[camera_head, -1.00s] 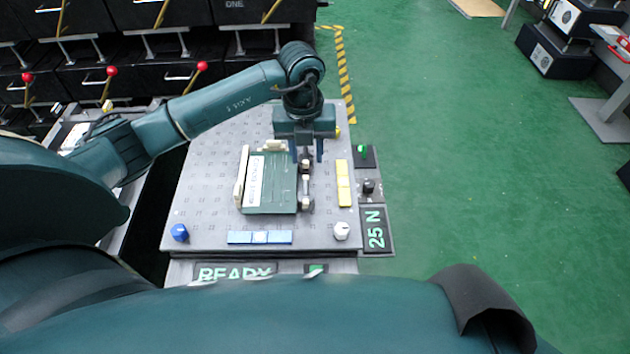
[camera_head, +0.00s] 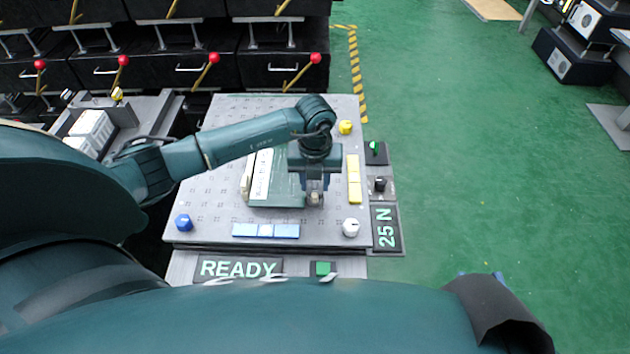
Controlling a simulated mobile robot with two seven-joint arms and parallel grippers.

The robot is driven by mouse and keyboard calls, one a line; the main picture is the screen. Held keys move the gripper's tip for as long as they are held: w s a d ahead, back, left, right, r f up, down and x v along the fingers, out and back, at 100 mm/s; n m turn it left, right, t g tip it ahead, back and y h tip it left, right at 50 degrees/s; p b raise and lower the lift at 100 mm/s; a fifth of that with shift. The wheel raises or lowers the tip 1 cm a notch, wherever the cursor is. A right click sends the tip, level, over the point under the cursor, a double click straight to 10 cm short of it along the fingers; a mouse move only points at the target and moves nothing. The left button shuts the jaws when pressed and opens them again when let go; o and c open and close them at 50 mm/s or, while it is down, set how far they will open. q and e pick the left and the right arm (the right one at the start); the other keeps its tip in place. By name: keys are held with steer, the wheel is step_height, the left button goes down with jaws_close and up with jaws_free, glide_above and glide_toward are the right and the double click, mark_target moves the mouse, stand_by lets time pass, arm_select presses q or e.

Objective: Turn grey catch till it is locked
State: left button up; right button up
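A green box (camera_head: 275,199) with a pale lettered strip (camera_head: 261,175) along its left side lies on the grey perforated plate. The grey catch (camera_head: 315,199) is at the box's right edge; only its near end shows, and the rest is hidden under my gripper. My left gripper (camera_head: 315,186) points down over the catch, its fingertips right at it. Whether the fingers are closed on the catch or only around it cannot be made out. How far the catch is turned is hidden. My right gripper is out of view.
Blue (camera_head: 183,222), white (camera_head: 351,228) and yellow (camera_head: 346,127) knobs stand at the plate's corners. A yellow bar (camera_head: 354,179) and a blue bar (camera_head: 265,231) lie near its edges. Displays read "25 N" (camera_head: 385,227) and "READY" (camera_head: 238,269).

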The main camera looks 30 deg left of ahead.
arm_select(q)
steer(key=shift+c, duration=0.5)
jaws_close()
steer(key=shift+m, duration=0.3)
steer(key=m, duration=0.3)
steer(key=shift+r+m, duration=0.1)
steer(key=shift+m, duration=0.3)
steer(key=m, duration=0.5)
steer(key=m+b, duration=0.1)
steer(key=m, duration=0.3)
steer(key=shift+m, duration=0.4)
steer(key=shift+m+b, duration=0.35)
steer(key=shift+m, duration=1.55)
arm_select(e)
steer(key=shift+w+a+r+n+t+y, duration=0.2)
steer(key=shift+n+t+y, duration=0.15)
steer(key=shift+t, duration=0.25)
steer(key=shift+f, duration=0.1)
